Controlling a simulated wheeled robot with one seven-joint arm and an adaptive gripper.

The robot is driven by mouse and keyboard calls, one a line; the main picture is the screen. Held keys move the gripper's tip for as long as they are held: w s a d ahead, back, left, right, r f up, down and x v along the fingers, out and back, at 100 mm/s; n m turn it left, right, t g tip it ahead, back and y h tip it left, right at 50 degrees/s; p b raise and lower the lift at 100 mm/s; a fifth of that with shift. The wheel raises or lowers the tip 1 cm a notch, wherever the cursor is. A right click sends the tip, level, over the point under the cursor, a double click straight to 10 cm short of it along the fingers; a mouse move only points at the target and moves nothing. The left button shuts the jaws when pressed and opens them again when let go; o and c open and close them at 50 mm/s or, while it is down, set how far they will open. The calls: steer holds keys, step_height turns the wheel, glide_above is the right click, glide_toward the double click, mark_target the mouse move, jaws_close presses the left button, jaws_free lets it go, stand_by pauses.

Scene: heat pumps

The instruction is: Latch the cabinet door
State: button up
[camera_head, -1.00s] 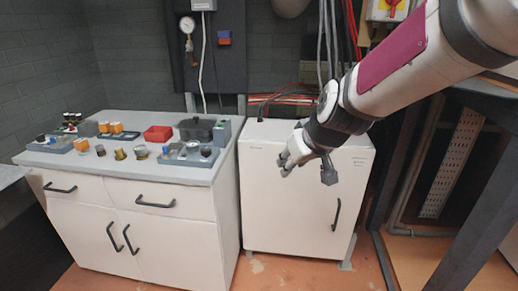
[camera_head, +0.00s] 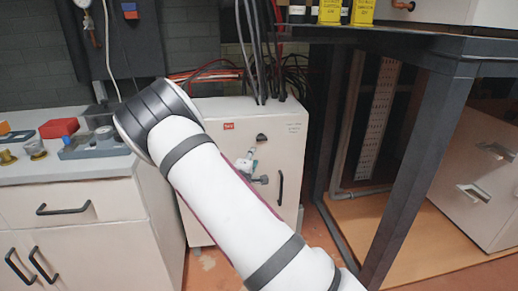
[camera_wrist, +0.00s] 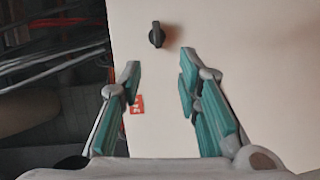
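The white cabinet (camera_head: 215,112) stands against the back wall, and its door looks flush with the body. A black handle (camera_head: 280,188) is on the right side of the door. A small black knob (camera_head: 262,137) is above it, near the top, and also shows in the wrist view (camera_wrist: 156,35). My gripper (camera_head: 248,157) is in front of the door, below the knob and left of the handle. In the wrist view my gripper (camera_wrist: 160,65) has its two teal-padded fingers apart with nothing between them. The knob is beyond the fingertips, apart from them.
A drawer cabinet (camera_head: 70,176) with small items on top stands at left. A dark-framed bench (camera_head: 408,150) rises close on the right. Cables (camera_head: 262,60) hang down behind the cabinet top. My arm hides part of the cabinet's lower left.

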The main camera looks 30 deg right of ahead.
mark_target(261, 140)
steer(key=shift+n+t+h, duration=0.4)
steer(key=shift+n, duration=0.1)
steer(key=b+x, duration=0.1)
steer(key=x, duration=0.3)
steer(key=b+x, duration=0.1)
steer(key=x, duration=0.4)
steer(key=f+b+x, duration=0.1)
steer(key=x, duration=0.4)
steer(key=shift+d, duration=0.15)
jaws_close()
